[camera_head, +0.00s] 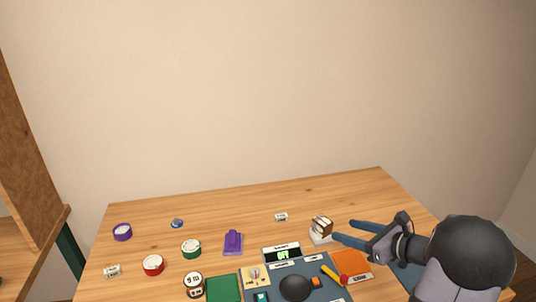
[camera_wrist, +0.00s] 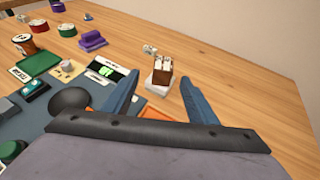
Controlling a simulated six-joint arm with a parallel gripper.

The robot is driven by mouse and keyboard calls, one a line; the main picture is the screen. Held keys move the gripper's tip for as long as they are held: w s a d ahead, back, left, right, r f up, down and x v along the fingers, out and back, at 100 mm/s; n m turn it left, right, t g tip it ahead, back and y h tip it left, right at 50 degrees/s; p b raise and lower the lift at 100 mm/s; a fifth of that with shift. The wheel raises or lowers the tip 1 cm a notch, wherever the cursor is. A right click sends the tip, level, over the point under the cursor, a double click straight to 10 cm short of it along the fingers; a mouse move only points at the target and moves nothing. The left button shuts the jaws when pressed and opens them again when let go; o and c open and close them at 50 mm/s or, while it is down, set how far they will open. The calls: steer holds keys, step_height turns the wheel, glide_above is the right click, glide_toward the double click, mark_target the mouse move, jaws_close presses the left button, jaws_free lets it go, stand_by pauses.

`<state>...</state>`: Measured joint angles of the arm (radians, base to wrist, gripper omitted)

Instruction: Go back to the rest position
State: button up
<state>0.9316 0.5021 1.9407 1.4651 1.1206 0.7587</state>
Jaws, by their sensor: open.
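My gripper (camera_head: 350,233) is at the right of the table in the head view, with its blue fingers pointing left. In the wrist view my gripper (camera_wrist: 160,102) shows two fingers spread apart with nothing held between them. A small brown and white block (camera_head: 321,224) on a white base lies just beyond the fingertips. The block also shows in the wrist view (camera_wrist: 161,72), between the two fingers but farther off. The fingers hide part of the orange pad and panel in the wrist view.
A grey panel with a display reading OFF (camera_head: 283,254) and a dark dome (camera_head: 295,288) is at the front. A purple phone-like object (camera_head: 233,242), a green tray (camera_head: 223,289) and several round dials, including a red one (camera_head: 153,265), lie left. The table's back is mostly clear.

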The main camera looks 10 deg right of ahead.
steer(key=s+a+n+g+y+p, duration=0.1)
steer(key=s+a+n+g, duration=0.1)
steer(key=a+n+g, duration=0.3)
steer(key=s+a+n+p, duration=0.2)
steer(key=s+a, duration=0.1)
steer(key=a, duration=0.4)
steer(key=s+a+n+g+y+p, duration=0.1)
steer(key=s+a+n+g, duration=0.1)
steer(key=a+n+g, duration=0.3)
steer(key=s+a+n+g+h+p, duration=0.1)
steer(key=s+a+n+h+p, duration=0.1)
steer(key=s+n, duration=0.6)
steer(key=s+a+r+n+g+h+p, duration=0.1)
steer(key=s+a+n+h+p, duration=0.2)
steer(key=s+n, duration=0.4)
steer(key=n+h+p, duration=0.1)
steer(key=n+h, duration=0.1)
steer(key=n, duration=0.2)
steer(key=shift+s+a, duration=0.25)
steer(key=shift+s, duration=0.1)
